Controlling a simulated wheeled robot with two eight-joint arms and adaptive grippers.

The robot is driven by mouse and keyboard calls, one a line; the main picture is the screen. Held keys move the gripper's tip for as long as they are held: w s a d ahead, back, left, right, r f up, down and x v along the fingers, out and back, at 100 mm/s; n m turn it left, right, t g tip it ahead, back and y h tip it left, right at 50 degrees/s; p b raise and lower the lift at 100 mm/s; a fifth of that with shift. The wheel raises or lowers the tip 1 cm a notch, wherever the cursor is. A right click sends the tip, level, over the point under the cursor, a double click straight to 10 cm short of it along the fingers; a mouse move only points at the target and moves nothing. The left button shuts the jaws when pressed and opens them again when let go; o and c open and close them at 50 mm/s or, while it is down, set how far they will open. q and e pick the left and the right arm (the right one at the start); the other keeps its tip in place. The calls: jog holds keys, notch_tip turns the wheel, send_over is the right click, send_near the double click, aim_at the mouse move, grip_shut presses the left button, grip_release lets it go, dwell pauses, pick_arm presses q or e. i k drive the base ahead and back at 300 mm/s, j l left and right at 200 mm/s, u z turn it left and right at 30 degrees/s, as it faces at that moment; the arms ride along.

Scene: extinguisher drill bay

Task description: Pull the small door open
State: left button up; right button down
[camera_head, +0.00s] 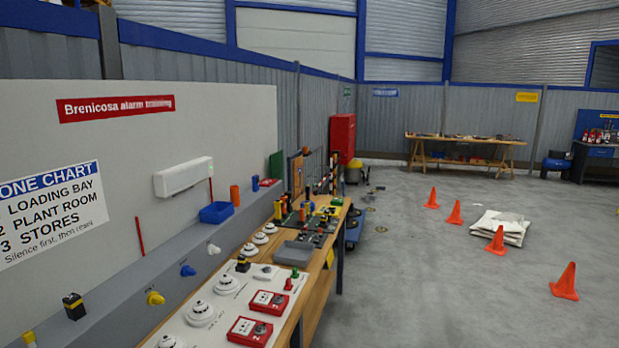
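No small door shows clearly. A brown upright panel (296,176) in a frame stands at the far end of the wooden bench, beside a green panel (276,166). I cannot tell whether either is a door. A tall red cabinet (342,136) stands on the floor beyond the bench; its front detail is too small to tell. Neither of my grippers is in view.
The wooden bench (318,283) carries white detectors (203,314), red call points (250,332) and a grey tray (293,254). A grey ledge (120,303) runs along the white board.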

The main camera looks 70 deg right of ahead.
aim_at(298, 164)
jog(key=z, duration=1.6)
jog(key=j+z, duration=0.1)
jog(key=z, duration=0.55)
jog(key=i+l+z, duration=0.35)
jog(key=i, duration=0.35)
jog(key=i+z, duration=0.3)
jog(key=i, duration=2.75)
jog(key=i+l+u, duration=0.2)
jog(key=i+u, duration=0.25)
jog(key=i, duration=0.3)
jog(key=i+l+u, duration=0.5)
jog(key=i, duration=0.25)
jog(key=i+l+u, duration=0.45)
jog(key=i+l, duration=0.2)
